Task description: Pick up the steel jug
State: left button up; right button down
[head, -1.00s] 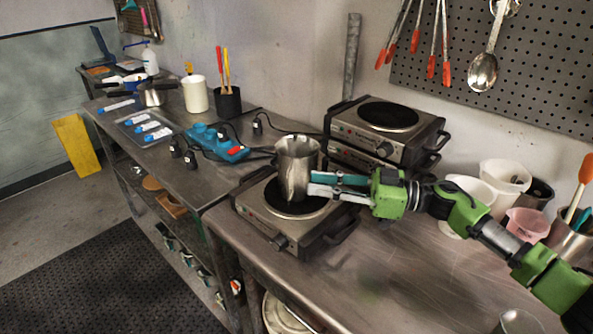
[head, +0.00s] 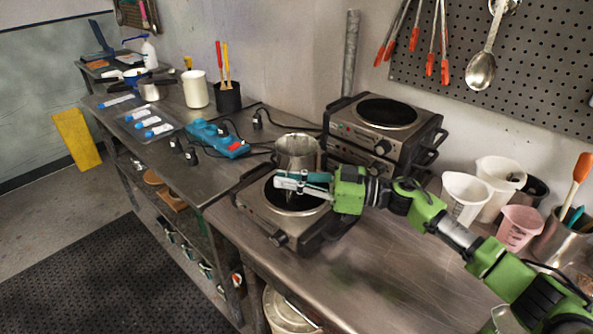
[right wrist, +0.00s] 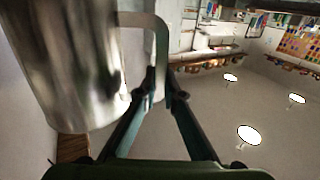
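The steel jug (head: 297,153) stands over the dark round plate of the front hotplate (head: 272,226). Its lower part is hidden behind my right gripper (head: 288,181), which reaches in from the right on the jug's near side. In the right wrist view the jug body (right wrist: 70,65) fills the left side. Its bent handle (right wrist: 161,45) comes down between the fingertips of my right gripper (right wrist: 163,90). The fingers are drawn together on the handle. My left gripper shows in neither view.
Two stacked hotplates (head: 378,130) stand behind on the right. Plastic beakers (head: 465,197) and a utensil holder (head: 568,240) stand at the right. A blue power strip (head: 217,138) lies left on the bench. The front right of the bench is mostly clear.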

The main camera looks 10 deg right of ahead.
jog(key=shift+r, duration=0.15)
jog(key=shift+w+r, duration=0.1)
jog(key=shift+r, duration=0.1)
dwell(0.3)
